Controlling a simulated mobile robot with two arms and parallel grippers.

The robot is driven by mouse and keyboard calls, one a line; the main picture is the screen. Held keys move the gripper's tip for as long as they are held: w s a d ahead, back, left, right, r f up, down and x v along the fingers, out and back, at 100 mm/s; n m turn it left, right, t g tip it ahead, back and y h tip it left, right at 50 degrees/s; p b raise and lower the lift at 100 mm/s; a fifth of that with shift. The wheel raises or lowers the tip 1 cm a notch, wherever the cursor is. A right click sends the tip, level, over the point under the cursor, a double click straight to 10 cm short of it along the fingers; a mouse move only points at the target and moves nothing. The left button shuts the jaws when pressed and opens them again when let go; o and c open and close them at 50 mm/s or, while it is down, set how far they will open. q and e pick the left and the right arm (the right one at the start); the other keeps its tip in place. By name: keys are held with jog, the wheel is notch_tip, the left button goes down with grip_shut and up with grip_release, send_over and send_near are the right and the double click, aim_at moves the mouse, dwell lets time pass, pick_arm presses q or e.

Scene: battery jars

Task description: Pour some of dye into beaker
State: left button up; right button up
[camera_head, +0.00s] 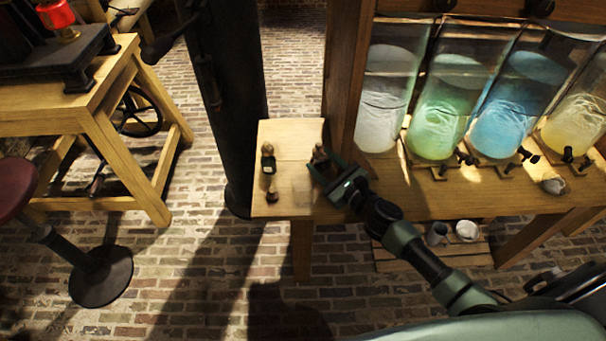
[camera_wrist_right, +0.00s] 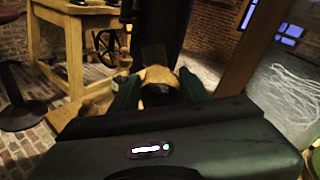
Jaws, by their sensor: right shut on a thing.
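My right gripper (camera_head: 326,172) is at the right side of the small wooden side table, shut on a small dark bottle (camera_head: 318,153) with a brownish top. In the right wrist view the bottle (camera_wrist_right: 158,88) sits between my two fingers, its lower part hidden by the gripper body. I cannot read any label on it or see its contents. A faint clear shape, perhaps the glass beaker (camera_head: 303,188), stands on the table just left of the gripper; its outline is hard to make out. My left gripper is not in view.
Another dark bottle (camera_head: 268,160) with a pale label stands at the table's left, with a small brown object (camera_head: 272,196) in front. A wooden post (camera_head: 347,85) rises behind the gripper. Large jars of coloured liquid (camera_head: 437,115) stand at right. A dark column (camera_head: 228,110) is behind left.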

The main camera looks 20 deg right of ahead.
jog(key=shift+a+r+n+g+h+p, duration=0.3)
jog(key=shift+a+r+n+p, duration=0.2)
jog(key=shift+a+n+p, duration=0.4)
jog(key=shift+f+n+h, duration=0.3)
jog(key=shift+f+n, duration=0.3)
jog(key=shift+n, duration=0.3)
jog(key=shift+d+r+n+g+h+p, duration=0.15)
jog(key=shift+r+n+g+h+p, duration=0.15)
jog(key=shift+r+n+p, duration=0.35)
jog(key=shift+f+n, duration=0.25)
jog(key=shift+f, duration=0.3)
jog(key=shift+d+f+n+h+b, duration=0.1)
jog(key=shift+f+n+h+b, duration=0.2)
jog(key=shift+n+h+b, duration=0.15)
jog(key=shift+w+r+n+p, duration=0.1)
jog(key=shift+r+n+p, duration=0.15)
jog(key=shift+r+p, duration=0.15)
jog(key=shift+r+n+h, duration=0.15)
jog(key=shift+n+h, duration=0.1)
jog(key=shift+n, duration=0.15)
jog(key=shift+d+f+p, duration=0.1)
jog(key=shift+f+p, duration=0.1)
jog(key=shift+p, duration=0.25)
jog(key=shift+d+f+n+g+h+p, duration=0.1)
jog(key=shift+f+n+g+h+p, duration=0.15)
jog(key=shift+n+h+p, duration=0.2)
